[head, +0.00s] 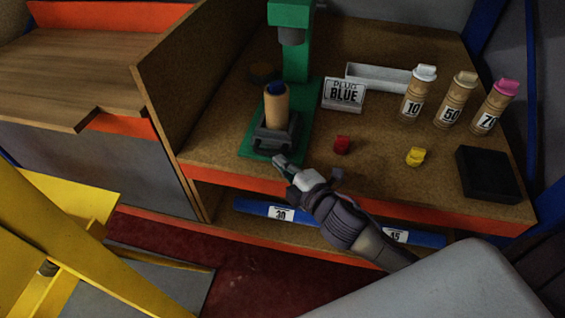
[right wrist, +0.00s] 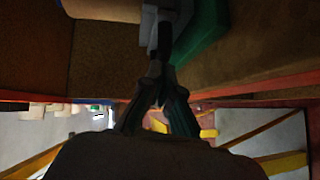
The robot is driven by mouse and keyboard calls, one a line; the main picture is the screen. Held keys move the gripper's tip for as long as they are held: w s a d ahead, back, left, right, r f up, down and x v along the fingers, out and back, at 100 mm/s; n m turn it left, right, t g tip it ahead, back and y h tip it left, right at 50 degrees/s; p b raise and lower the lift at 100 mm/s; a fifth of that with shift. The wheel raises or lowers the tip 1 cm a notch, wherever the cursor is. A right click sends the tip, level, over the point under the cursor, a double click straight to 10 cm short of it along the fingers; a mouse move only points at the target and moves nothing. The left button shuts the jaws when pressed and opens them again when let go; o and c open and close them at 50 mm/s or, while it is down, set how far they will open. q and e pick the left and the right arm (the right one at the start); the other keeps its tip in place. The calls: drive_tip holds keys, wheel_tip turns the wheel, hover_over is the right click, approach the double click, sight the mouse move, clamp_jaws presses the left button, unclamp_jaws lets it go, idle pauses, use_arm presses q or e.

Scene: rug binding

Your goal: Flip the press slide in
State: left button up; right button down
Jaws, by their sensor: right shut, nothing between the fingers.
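The green press (head: 296,65) stands on the cork bench top, with its grey ram (head: 291,36) above. The dark press slide (head: 275,138) sits on the green base at the front. It carries an upright tan cylinder (head: 276,108) with a blue plug (head: 276,88) on top. My right gripper (head: 280,161) is shut and empty at the front of the slide, near the bench edge. In the right wrist view its fingertips (right wrist: 158,88) meet close to a grey part and the green base (right wrist: 205,35); whether they touch is unclear. My left gripper is out of view.
A "PLUG BLUE" sign (head: 344,94) and a white tray (head: 378,77) stand right of the press. A red plug (head: 342,145) and yellow plug (head: 415,156) lie on the bench. Three numbered bottles (head: 453,100) and a black tray (head: 488,174) are at the right.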

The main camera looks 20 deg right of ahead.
sight(293, 132)
drive_tip(key=shift+w+d, duration=0.1)
drive_tip(key=w+d, duration=0.2)
drive_tip(key=w, duration=0.1)
drive_tip(key=w+d+p, duration=0.1)
drive_tip(key=w+d, duration=0.1)
drive_tip(key=w+d+p, duration=0.1)
drive_tip(key=w+d, duration=0.1)
drive_tip(key=w, duration=0.1)
drive_tip(key=shift+w+r, duration=0.15)
drive_tip(key=shift+w, duration=0.2)
drive_tip(key=w+d, duration=0.2)
drive_tip(key=w, duration=0.1)
drive_tip(key=w+d, duration=0.1)
drive_tip(key=w, duration=0.1)
drive_tip(key=shift+d, duration=0.15)
drive_tip(key=shift+w+d, duration=0.15)
drive_tip(key=shift+w, duration=0.1)
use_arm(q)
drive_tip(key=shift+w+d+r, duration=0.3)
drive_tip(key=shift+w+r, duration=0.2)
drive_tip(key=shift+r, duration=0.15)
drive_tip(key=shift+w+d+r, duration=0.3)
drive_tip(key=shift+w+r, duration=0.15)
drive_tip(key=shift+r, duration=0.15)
use_arm(e)
drive_tip(key=shift+d, duration=0.1)
use_arm(q)
drive_tip(key=shift+p, duration=0.3)
use_arm(e)
drive_tip(key=shift+r, duration=0.1)
